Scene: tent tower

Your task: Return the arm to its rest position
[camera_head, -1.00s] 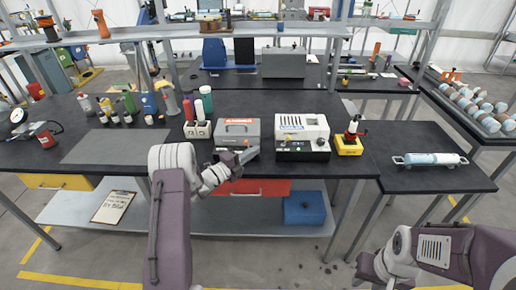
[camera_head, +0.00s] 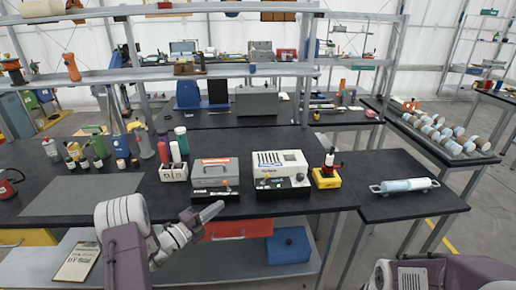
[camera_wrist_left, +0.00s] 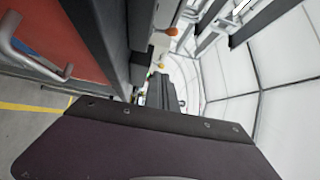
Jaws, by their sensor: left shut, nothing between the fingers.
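My left arm comes in from the lower left in the head view, with a purple link and white joints. Its left gripper (camera_head: 209,212) is shut and empty, pointing right in front of the bench's front edge, just above the red drawer (camera_head: 238,229). The drawer and its metal handle also show at the upper left of the left wrist view (camera_wrist_left: 45,40). Part of my right arm shows at the lower right corner of the head view; its gripper is out of the frame.
The black workbench (camera_head: 110,195) carries a grey toolbox-like case (camera_head: 215,170), a white device (camera_head: 280,163), a yellow stand (camera_head: 326,180) and several bottles. A side table (camera_head: 420,208) holds a light blue roller (camera_head: 405,185). A blue box (camera_head: 288,245) sits on the shelf below.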

